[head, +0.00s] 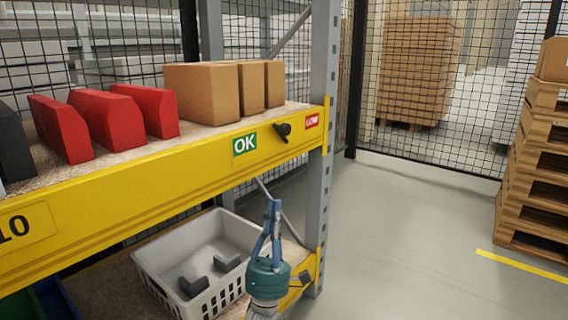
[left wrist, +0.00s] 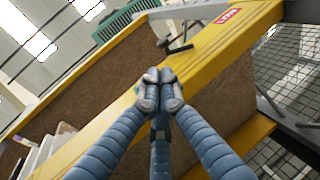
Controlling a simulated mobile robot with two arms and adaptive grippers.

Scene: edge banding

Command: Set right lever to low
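The black lever (head: 283,131) sits on the yellow upper shelf beam, between a green OK label (head: 244,145) and a red LOW label (head: 311,121). Its handle seems to point down and left, on the OK side. In the left wrist view the lever (left wrist: 176,46) is beyond the fingertips, with the LOW label (left wrist: 229,15) to its upper right. My left gripper (head: 273,206) points up, below the beam and lever. Its fingertips (left wrist: 160,88) are together with nothing visible between them, apart from the lever. My right gripper is not in view.
The yellow beam (head: 150,195) and grey upright (head: 324,150) border the left arm's space. Red bins (head: 108,119) and cardboard boxes (head: 205,92) stand on the upper shelf. A white basket (head: 205,255) sits below. Open floor (head: 410,230) lies right, before stacked pallets (head: 535,165).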

